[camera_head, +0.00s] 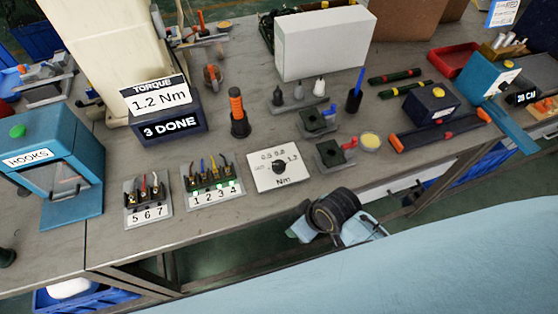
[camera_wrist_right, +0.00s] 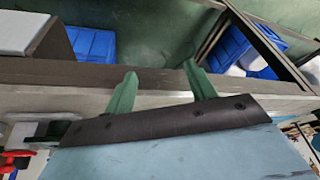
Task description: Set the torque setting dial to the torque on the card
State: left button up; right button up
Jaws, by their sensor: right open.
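The torque card (camera_head: 158,97) reads 1.2 Nm and stands upright above a dark box with a "3 DONE" sign (camera_head: 171,128). The torque setting dial is a black knob (camera_head: 279,167) on a white plate (camera_head: 265,183) marked with several numbers and "Nm". Its pointer direction is too small to tell. My right gripper hangs at the table's front edge, below and right of the dial plate, apart from it. In the right wrist view its two green fingers (camera_wrist_right: 160,73) are spread and empty. My left gripper is not in view.
Numbered terminal blocks (camera_head: 212,188) stand left of the dial. An orange-handled screwdriver (camera_head: 238,113) stands upright behind. A white box (camera_head: 325,45) is at the back. A teal hooks machine (camera_head: 55,170) stands left.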

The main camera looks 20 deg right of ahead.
jog(key=w+a+r+n+g+y, duration=0.1)
jog(key=w+a+r+n, duration=0.2)
jog(key=a+r+n, duration=0.35)
jog(key=w+a+r+n+g+y, duration=0.1)
jog(key=w+a+r+n, duration=0.2)
jog(key=a+r+n, duration=0.3)
jog(key=n+g+h, duration=0.1)
jog(key=n+h, duration=0.3)
jog(key=n, duration=0.3)
send_near(279, 164)
notch_tip(279, 164, down, 9)
jog(key=shift+a+f+b, duration=0.1)
jog(key=shift+a+b, duration=0.05)
jog(key=shift+b, duration=0.65)
jog(key=shift+c, duration=0.5)
jog(key=c, duration=0.9)
